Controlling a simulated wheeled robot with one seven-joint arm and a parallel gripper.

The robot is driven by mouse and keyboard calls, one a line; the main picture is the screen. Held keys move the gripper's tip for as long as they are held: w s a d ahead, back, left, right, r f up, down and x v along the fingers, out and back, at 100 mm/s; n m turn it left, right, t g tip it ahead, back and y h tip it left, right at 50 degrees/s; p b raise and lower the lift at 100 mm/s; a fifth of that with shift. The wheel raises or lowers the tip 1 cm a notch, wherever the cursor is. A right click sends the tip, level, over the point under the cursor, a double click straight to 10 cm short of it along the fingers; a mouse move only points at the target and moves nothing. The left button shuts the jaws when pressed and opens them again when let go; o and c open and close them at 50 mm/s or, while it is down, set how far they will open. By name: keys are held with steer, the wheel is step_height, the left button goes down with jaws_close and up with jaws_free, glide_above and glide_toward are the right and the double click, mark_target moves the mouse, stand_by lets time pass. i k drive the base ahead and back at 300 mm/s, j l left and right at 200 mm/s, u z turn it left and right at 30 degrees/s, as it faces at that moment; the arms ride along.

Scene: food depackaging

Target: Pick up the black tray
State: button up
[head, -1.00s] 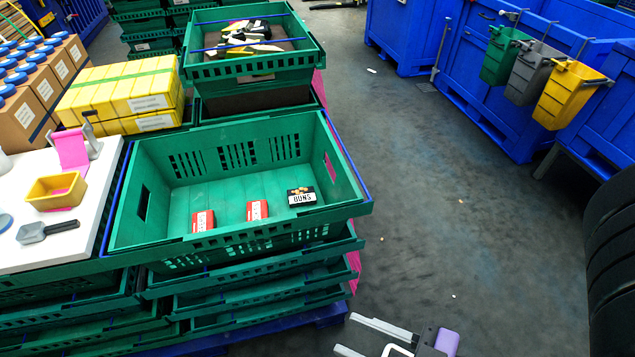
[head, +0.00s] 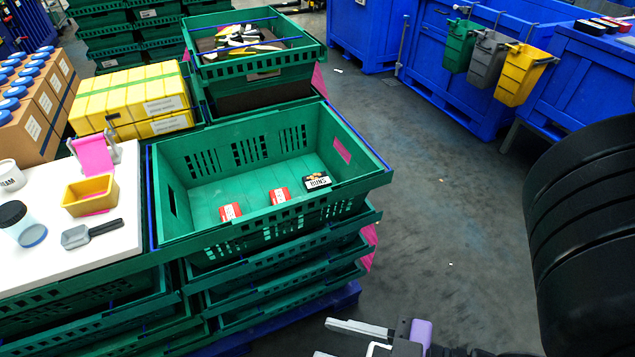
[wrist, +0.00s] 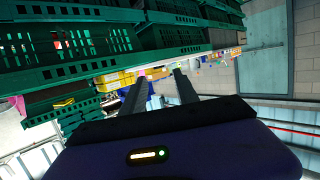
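A small black pack marked BUNS (head: 317,181) lies in the open green crate (head: 215,240), near its right wall; it is the only black tray-like item in the crate. Two red-and-white packs (head: 230,211) and (head: 280,196) lie to its left on the crate floor. My gripper (head: 322,338) is at the bottom of the head view, outside and below the crate, over the floor side. Its fingers are apart and empty. They also show spread in the wrist view (wrist: 160,76), with crates above them. The black pack cannot be made out in the wrist view.
A white table (head: 110,235) with a yellow tub (head: 90,195) and a scoop (head: 92,232) adjoins the crate's left. Another crate (head: 255,70) stands behind. Black and red items (head: 605,24) lie on a blue bin at far right.

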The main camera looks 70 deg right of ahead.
mark_target(315, 181)
steer(key=i+z, duration=0.35)
steer(key=z, duration=0.15)
steer(key=i+j+z, duration=0.1)
steer(key=i+z, duration=0.35)
steer(key=k, duration=0.1)
